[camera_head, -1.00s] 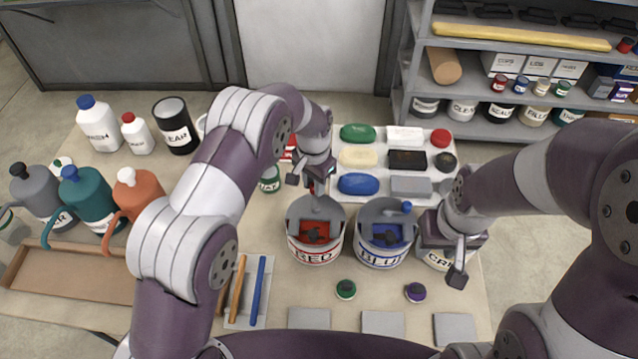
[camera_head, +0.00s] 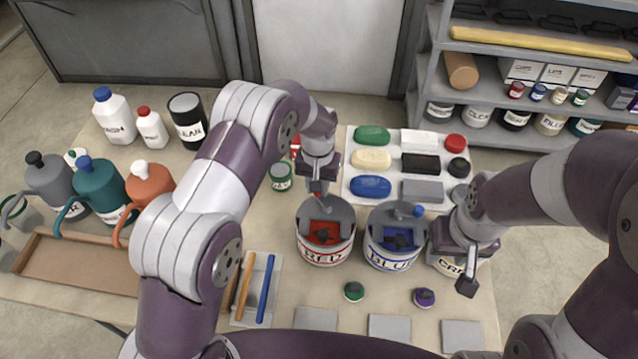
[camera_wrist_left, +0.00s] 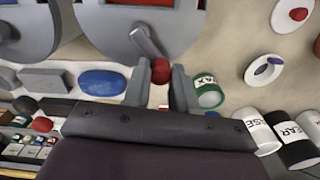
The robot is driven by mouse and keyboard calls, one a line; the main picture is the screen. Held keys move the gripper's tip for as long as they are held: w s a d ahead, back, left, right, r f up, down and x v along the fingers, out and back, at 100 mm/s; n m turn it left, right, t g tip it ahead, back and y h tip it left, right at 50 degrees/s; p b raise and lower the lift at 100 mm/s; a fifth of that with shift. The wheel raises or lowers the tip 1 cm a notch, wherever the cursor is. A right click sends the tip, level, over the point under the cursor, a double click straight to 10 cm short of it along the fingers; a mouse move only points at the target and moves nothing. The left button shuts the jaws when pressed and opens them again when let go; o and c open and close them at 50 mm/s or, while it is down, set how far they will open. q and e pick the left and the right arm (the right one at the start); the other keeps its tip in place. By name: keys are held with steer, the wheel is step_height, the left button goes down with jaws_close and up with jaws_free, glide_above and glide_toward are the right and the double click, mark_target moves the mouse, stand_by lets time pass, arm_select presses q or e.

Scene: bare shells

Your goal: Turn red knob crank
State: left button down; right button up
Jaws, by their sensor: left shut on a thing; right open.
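The red can (camera_head: 325,250), with "RED" on its label, stands upright on the table with a grey, partly open top. Its crank arm (camera_wrist_left: 145,42) shows in the left wrist view and ends in a small round red knob (camera_wrist_left: 161,70). My left gripper (camera_head: 318,188) is at the far side of the red can. In the left wrist view my left gripper (camera_wrist_left: 161,82) has its fingers on both sides of the knob, shut on it. My right gripper (camera_head: 467,276) is open and empty above the cream can (camera_head: 448,266), partly hidden by its own wrist.
The blue can (camera_head: 392,256) stands just right of the red one, with its own blue knob (camera_head: 419,211). A white tray (camera_head: 352,193) of soaps and brushes lies behind. A green jar (camera_head: 281,178) stands left of my left gripper. Bottles and jugs fill the left side.

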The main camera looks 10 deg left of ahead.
arm_select(q)
steer(key=shift+w+r, duration=0.15)
steer(key=shift+r, duration=0.05)
steer(key=c, duration=1)
jaws_free()
steer(key=shift+o, duration=0.5)
steer(key=shift+f, duration=0.1)
step_height(320, 180, up, 8)
steer(key=shift+r+b, duration=0.1)
steer(key=shift+b, duration=0.75)
step_height(320, 180, up, 5)
steer(key=p, duration=0.2)
steer(key=shift+f+p, duration=0.2)
steer(key=shift+p, duration=0.2)
steer(key=shift+c, duration=0.2)
